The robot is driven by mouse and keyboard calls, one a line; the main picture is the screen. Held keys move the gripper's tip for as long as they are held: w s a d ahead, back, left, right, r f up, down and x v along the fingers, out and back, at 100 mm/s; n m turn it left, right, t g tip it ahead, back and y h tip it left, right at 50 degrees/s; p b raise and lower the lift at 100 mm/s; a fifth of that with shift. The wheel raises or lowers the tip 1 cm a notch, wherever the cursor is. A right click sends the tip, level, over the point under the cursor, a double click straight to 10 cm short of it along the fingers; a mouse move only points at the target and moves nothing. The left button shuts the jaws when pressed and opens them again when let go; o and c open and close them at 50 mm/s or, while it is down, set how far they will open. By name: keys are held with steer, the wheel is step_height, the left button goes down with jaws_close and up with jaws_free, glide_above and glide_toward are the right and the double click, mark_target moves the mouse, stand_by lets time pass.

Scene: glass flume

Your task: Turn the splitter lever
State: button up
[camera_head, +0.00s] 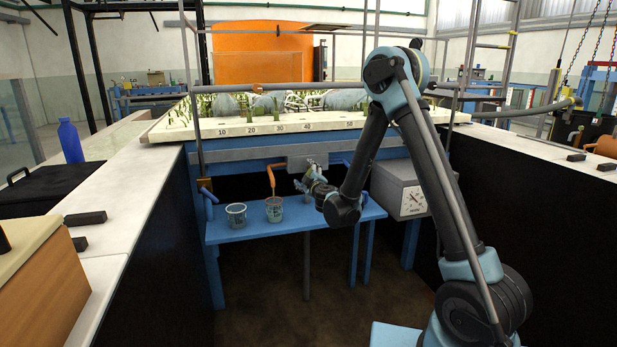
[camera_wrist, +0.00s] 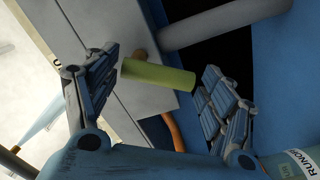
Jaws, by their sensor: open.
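The splitter lever (camera_wrist: 157,76) shows in the wrist view as a short yellow-green cylinder grip, with a brown end behind it near a grey plate. My gripper (camera_wrist: 162,82) is open, with one finger to each side of the grip. In the head view my gripper (camera_head: 311,176) is just below the grey plate (camera_head: 307,161) under the flume bed. I cannot make out the lever there; my gripper seems to cover it.
An orange spout (camera_head: 271,178) hangs left of my gripper, above a cup (camera_head: 274,209) on the blue shelf (camera_head: 310,219). Another cup (camera_head: 236,215) stands further left. A grey box with a dial (camera_head: 401,190) is on the right. A RUNOFF label (camera_wrist: 300,161) shows at the wrist view's lower right.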

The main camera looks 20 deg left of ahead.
steer(key=shift+w+d, duration=0.1)
steer(key=shift+c, duration=0.2)
steer(key=shift+d, duration=0.1)
steer(key=c, duration=1)
steer(key=shift+c, duration=0.2)
steer(key=n, duration=0.3)
steer(key=shift+w+d+f+n, duration=0.2)
steer(key=shift+n, duration=0.1)
steer(key=shift+w+d+f+n, duration=0.1)
steer(key=shift+d+n, duration=0.05)
steer(key=shift+n, duration=0.55)
steer(key=shift+d+n, duration=0.1)
steer(key=shift+n, duration=0.6)
steer(key=o, duration=1.1)
